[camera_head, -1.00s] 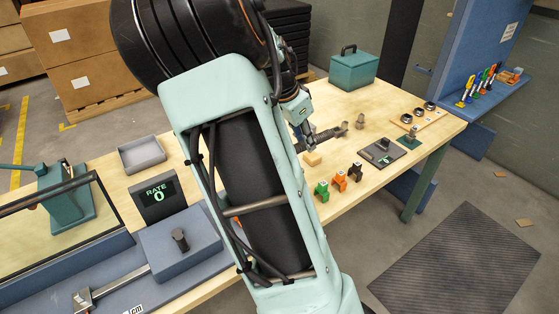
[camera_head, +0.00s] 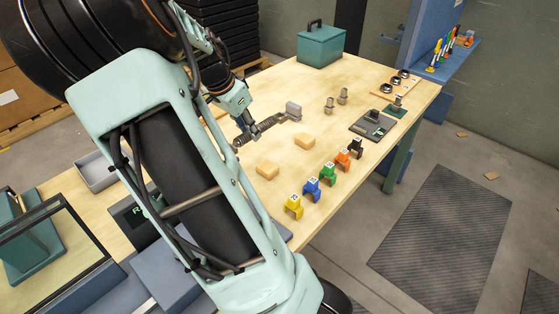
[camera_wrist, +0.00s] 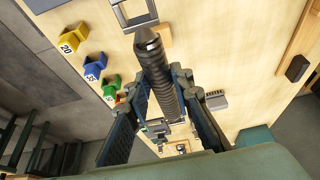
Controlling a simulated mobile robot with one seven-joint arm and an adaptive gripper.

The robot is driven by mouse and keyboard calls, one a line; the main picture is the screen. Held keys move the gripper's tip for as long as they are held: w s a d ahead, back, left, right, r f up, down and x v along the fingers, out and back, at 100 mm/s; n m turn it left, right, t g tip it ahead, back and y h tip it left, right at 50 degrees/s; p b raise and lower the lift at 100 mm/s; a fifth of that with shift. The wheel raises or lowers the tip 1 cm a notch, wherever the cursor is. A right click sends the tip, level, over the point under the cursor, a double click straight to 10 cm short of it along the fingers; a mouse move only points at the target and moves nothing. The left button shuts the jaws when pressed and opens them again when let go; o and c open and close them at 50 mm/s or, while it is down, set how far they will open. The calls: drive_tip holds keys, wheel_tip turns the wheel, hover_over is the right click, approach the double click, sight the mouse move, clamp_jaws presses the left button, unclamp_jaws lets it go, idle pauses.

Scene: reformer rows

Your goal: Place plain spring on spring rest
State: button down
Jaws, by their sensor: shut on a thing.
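The plain spring (camera_head: 258,131) is a long dark coil. My gripper (camera_head: 247,128) is shut on it partway along and holds it over the bench. In the wrist view the spring (camera_wrist: 157,68) runs lengthwise between the two dark fingers (camera_wrist: 160,85), its end pointing to the top of the picture. Two tan blocks (camera_head: 305,140) (camera_head: 268,170) on the bench right of and below the spring may be the spring rest. One tan block (camera_wrist: 165,35) shows beside the spring in the wrist view. The spring's height above the bench cannot be judged.
A grey slotted piece (camera_head: 293,110) appears by the spring's right end. Coloured numbered pieces (camera_head: 328,173) stand in a row along the near edge. Two metal posts (camera_head: 342,96), a dark plate (camera_head: 372,126) and a teal toolbox (camera_head: 320,45) stand farther off. Bare bench lies around the tan blocks.

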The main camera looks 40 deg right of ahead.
wheel_tip(320, 180, down, 2)
drive_tip(key=shift+b, duration=0.5)
drive_tip(key=shift+w+d+f+p, duration=0.2)
drive_tip(key=shift+d+f+p, duration=0.1)
drive_tip(key=shift+d+f, duration=1.95)
drive_tip(key=shift+w+d+f+p, duration=0.25)
drive_tip(key=shift+d+f+p, duration=0.1)
drive_tip(key=shift+d+f, duration=1.9)
drive_tip(key=shift+w+d+f+p, duration=0.2)
drive_tip(key=shift+d+f+p, duration=0.1)
drive_tip(key=shift+d+f, duration=1.95)
drive_tip(key=shift+d+r, duration=0.25)
drive_tip(key=shift+f, duration=0.15)
drive_tip(key=c, duration=1.7)
unclamp_jaws()
